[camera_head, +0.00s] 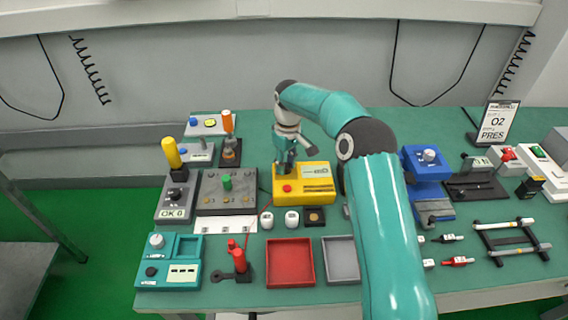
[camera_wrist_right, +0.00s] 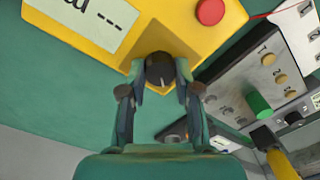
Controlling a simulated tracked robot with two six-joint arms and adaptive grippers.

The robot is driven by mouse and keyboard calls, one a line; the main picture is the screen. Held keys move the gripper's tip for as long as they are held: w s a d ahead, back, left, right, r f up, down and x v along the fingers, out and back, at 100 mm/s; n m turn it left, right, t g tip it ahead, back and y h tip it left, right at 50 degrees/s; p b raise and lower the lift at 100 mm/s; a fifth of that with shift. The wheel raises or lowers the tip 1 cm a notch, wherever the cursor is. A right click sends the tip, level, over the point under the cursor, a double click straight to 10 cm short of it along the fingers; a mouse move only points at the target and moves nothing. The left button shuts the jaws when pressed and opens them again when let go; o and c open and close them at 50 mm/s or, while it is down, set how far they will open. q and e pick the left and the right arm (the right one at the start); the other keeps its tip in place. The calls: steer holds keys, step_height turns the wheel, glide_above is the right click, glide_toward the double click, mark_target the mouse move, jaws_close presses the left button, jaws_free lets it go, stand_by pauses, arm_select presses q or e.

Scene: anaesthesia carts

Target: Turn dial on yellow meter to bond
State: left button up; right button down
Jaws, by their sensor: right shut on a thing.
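The yellow meter (camera_head: 310,184) stands on the green table near the middle, with a red button and a pale display on its top. It also shows in the right wrist view (camera_wrist_right: 140,60). My right gripper (camera_head: 286,168) reaches down over the meter's back left part. In the right wrist view the right gripper (camera_wrist_right: 160,75) is shut around the dark dial (camera_wrist_right: 160,68), a finger on each side. A pale pointer mark shows on the dial. The display letters are upside down and partly cut off there. My left gripper is not in view.
A grey panel (camera_head: 211,204) with a green knob stands left of the meter. A red tray (camera_head: 290,263) and a grey tray (camera_head: 341,260) lie in front. A blue device (camera_head: 424,163) is to the right, beyond my right arm. Small white pieces (camera_head: 266,220) sit close in front of the meter.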

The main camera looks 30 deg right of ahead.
mark_target(287, 164)
steer(key=shift+w+d+r, duration=0.1)
steer(key=shift+w+r, duration=0.05)
steer(key=shift+r, duration=0.05)
steer(key=c, duration=1.1)
jaws_free()
steer(key=shift+o, duration=1.4)
steer(key=shift+f, duration=0.1)
step_height(287, 164, up, 12)
steer(key=shift+d, duration=0.2)
steer(key=shift+f, duration=0.15)
